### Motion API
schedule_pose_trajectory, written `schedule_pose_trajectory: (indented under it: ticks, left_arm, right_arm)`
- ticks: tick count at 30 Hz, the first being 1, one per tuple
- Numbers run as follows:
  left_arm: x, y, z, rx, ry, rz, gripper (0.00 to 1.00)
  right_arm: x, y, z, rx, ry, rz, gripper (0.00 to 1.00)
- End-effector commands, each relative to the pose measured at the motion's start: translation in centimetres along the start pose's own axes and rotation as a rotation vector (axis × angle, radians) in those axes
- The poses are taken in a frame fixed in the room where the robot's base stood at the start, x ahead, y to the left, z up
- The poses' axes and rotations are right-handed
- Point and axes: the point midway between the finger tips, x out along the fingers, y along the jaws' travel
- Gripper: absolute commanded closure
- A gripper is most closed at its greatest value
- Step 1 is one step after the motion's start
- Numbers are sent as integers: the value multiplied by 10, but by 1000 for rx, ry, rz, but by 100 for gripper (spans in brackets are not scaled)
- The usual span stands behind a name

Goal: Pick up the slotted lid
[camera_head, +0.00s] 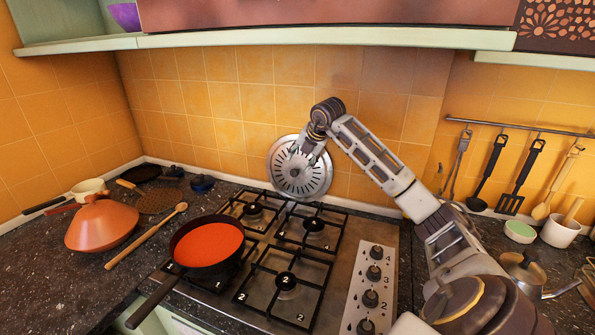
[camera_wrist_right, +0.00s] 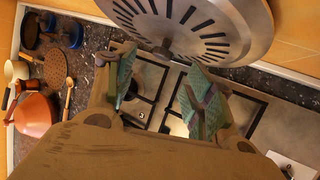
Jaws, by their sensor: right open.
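The slotted lid (camera_head: 288,188) is a round silver metal disc with a ring of dark slots and a central knob. It is upright in front of the tiled back wall, behind the stove; what supports it is hidden. My right gripper (camera_head: 308,154) is at the lid's front face, near its upper middle, partly covering it. In the right wrist view the lid (camera_wrist_right: 232,30) fills the top, and its knob lies close to the tips of the open green-padded fingers (camera_wrist_right: 161,62). I cannot tell whether the knob is between them. My left gripper is not in view.
Below is a gas stove (camera_head: 290,285) with a black pan of red sauce (camera_head: 208,244) at its left. An orange conical lid (camera_head: 101,226) and wooden spoon (camera_head: 145,238) lie further left. Utensils (camera_head: 520,178) hang at right. A shelf (camera_head: 330,37) runs above.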

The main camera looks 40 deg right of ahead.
Motion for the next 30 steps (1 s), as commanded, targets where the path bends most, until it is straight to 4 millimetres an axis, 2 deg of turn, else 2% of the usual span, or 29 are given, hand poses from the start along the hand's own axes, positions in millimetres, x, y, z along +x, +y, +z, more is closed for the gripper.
schedule_pose_trajectory:
  ticks: [3, 7, 22, 30]
  left_arm:
    - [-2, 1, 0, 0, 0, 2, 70]
    - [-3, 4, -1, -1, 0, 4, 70]
    - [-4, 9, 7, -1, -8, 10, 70]
    - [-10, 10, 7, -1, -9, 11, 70]
  right_arm:
    - [15, 0, 0, 2, 2, 0, 46]
    - [25, 0, 0, 1, 0, 1, 46]
    - [31, 0, 0, 0, 0, 0, 46]
    - [52, -3, -4, 2, 3, 0, 46]
